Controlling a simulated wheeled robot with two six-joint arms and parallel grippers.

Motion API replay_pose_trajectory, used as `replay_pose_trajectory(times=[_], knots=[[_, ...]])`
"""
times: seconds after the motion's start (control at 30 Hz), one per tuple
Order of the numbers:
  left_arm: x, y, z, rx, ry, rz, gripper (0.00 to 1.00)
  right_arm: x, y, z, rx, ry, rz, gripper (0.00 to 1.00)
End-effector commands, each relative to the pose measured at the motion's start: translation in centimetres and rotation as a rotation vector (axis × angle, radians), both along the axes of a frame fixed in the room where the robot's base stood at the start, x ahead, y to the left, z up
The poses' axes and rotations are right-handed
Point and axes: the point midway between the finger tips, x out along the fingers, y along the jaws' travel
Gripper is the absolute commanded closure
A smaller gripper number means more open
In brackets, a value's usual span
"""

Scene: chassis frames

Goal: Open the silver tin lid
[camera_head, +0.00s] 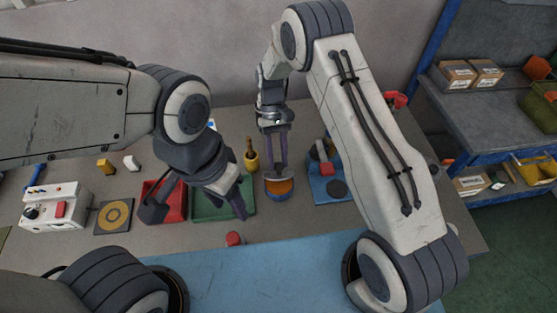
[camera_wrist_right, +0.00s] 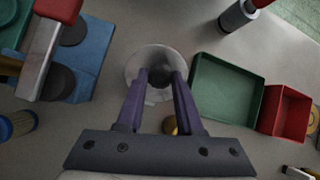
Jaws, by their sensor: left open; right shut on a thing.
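The silver tin lid (camera_wrist_right: 142,79) shows in the right wrist view as a pale round disc with a dark knob (camera_wrist_right: 158,76) at its middle. My right gripper (camera_wrist_right: 160,78) is shut on this knob, with a fingertip on each side. In the head view the right gripper (camera_head: 278,170) points down at a round tin (camera_head: 279,190) with an orange part. I cannot tell whether the lid is seated or apart from the tin. My left gripper (camera_head: 197,212) is open and empty over the red and green trays.
The green tray (camera_head: 207,210) and red tray (camera_head: 175,206) lie left of the tin. A red-topped cylinder (camera_head: 234,239) stands in front. Bench space around the tin is narrow.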

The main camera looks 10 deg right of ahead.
Motion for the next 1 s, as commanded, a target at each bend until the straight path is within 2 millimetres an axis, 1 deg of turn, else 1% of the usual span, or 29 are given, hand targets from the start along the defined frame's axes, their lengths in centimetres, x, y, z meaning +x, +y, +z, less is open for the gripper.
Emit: replay_pose_trajectory(times=[0.4,0.43,0.5,0.83,0.93,1.0], knots=[[0.0,0.0,0.0,0.0,0.0,0.0,0.5,0.2,0.0,0.0,0.001,0.005,0.0,1.0],[0.0,0.0,0.0,0.0,0.0,0.0,0.5,0.2,0.0,0.0,0.001,0.004,-0.001,0.57],[0.0,0.0,0.0,0.0,0.0,0.0,0.5,0.1,0.0,0.0,0.001,0.005,0.0,0.34],[0.0,0.0,-0.1,0.0,0.0,0.0,0.5,0.2,0.0,0.1,0.001,0.005,0.0,0.34],[0.0,0.0,-0.6,0.0,0.0,0.0,0.5,0.8,0.0,0.6,0.001,0.002,-0.001,0.34],[0.0,0.0,-1.1,0.0,0.0,0.0,0.5,1.4,0.0,1.3,0.002,0.001,0.0,0.34]])
